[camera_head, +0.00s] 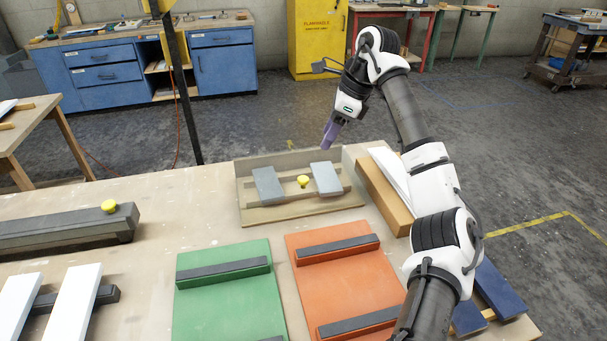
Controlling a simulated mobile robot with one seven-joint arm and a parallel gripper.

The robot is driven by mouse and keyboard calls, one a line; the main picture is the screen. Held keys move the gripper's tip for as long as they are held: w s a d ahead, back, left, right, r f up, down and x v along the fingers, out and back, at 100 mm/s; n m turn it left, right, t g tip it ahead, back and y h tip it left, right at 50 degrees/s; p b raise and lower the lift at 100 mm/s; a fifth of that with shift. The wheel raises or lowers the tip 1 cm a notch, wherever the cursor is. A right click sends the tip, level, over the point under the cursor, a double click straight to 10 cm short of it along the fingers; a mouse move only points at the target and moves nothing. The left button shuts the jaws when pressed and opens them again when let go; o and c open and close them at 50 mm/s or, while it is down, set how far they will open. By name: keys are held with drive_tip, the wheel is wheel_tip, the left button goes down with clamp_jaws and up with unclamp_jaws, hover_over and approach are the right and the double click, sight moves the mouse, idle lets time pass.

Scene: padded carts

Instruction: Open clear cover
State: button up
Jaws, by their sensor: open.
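A shallow wooden tray-like fixture (300,213) lies near the back edge of the table. No other clear sheet stands out. My gripper (328,138) is open, its purplish fingers pointing down, by the panel's right end in the picture. It looks empty. I cannot tell whether it touches the panel. The exact finger gap is too small to see.
Green (228,303) and orange (345,282) boards with dark bars lie in front. A wooden block (384,194) lies right of the fixture, close to my arm. A dark post (183,95) stands behind the table.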

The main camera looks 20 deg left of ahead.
sight(304, 178)
drive_tip(key=p+x, duration=0.3)
drive_tip(key=x, duration=1)
drive_tip(key=shift+s+a+f, duration=0.1)
drive_tip(key=shift+s+f, duration=0.05)
drive_tip(key=shift+f, duration=0.05)
clamp_jaws()
